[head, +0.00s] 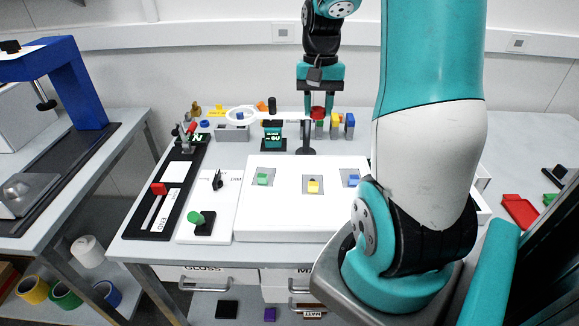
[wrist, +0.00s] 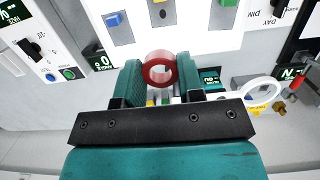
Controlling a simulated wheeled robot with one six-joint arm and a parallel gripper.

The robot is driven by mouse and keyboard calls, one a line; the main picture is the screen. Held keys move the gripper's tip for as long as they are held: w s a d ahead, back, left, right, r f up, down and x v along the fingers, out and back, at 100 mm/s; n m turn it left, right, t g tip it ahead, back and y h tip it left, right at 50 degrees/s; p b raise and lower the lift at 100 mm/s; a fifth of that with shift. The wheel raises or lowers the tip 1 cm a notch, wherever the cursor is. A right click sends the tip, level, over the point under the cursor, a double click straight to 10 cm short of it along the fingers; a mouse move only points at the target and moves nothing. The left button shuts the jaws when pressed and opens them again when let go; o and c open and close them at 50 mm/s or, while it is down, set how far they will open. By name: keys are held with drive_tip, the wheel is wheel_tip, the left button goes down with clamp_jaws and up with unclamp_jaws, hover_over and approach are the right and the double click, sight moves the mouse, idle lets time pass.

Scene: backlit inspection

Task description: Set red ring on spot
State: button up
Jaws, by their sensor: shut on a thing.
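My gripper (head: 319,98) is shut on the red ring (wrist: 158,56), which sits between the two teal fingers in the wrist view. The ring also shows as a small red patch (head: 318,113) under the fingers in the head view. My gripper holds it over the back part of the bench, behind the white panel box (head: 280,222). In the wrist view the ring's hole faces the camera. I cannot pick out the spot for certain in either view.
The panel box has recesses with green (head: 262,179), yellow (head: 313,187) and blue (head: 353,180) blocks. A white ring-shaped magnifier (head: 240,107) stands left of my gripper. Several coloured blocks, including a blue one (head: 350,120), line the back right. My arm hides the bench's right part.

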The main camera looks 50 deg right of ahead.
drive_tip(key=shift+d, duration=0.15)
wheel_tip(320, 180, down, 19)
drive_tip(key=shift+w+f+p, duration=0.1)
drive_tip(key=shift+f+p, duration=0.05)
drive_tip(key=shift+p, duration=0.65)
drive_tip(key=o, duration=0.5)
drive_tip(key=shift+f, duration=0.2)
drive_tip(key=shift+c, duration=0.2)
drive_tip(key=o, duration=0.4)
drive_tip(key=shift+r, duration=0.1)
